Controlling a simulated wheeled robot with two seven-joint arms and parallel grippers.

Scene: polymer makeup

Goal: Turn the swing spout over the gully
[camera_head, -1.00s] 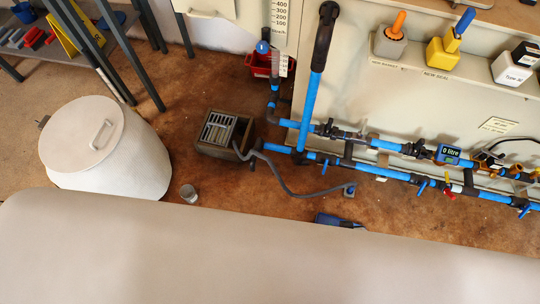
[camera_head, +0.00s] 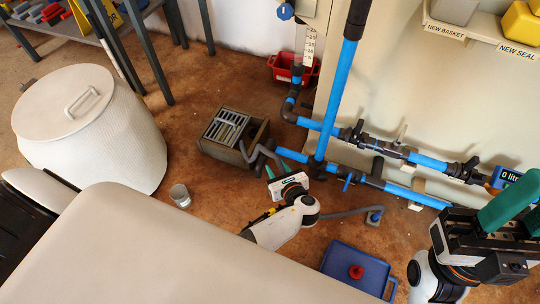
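The gully (camera_head: 205,146) is a dark box with a slatted grate, on the floor left of the blue pipes. A dark grey bent spout (camera_head: 264,151) comes off the left end of the lower blue pipe. Its outlet turns down just right of the gully, apart from the grate. My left gripper (camera_head: 275,161) is close below and right of the spout; its teal fingers appear spread, with nothing seen between them. Whether it touches the spout is unclear. My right gripper (camera_head: 512,200) is at the right edge, partly cut off; its finger gap is unclear.
A grey hose (camera_head: 345,212) runs from the gully behind my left gripper to a floor fitting. A blue tray (camera_head: 352,268) lies at the bottom. A white lidded drum (camera_head: 115,140) and small cup (camera_head: 180,196) stand left. Blue pipes (camera_head: 335,100) and a cream cabinet wall bound the right.

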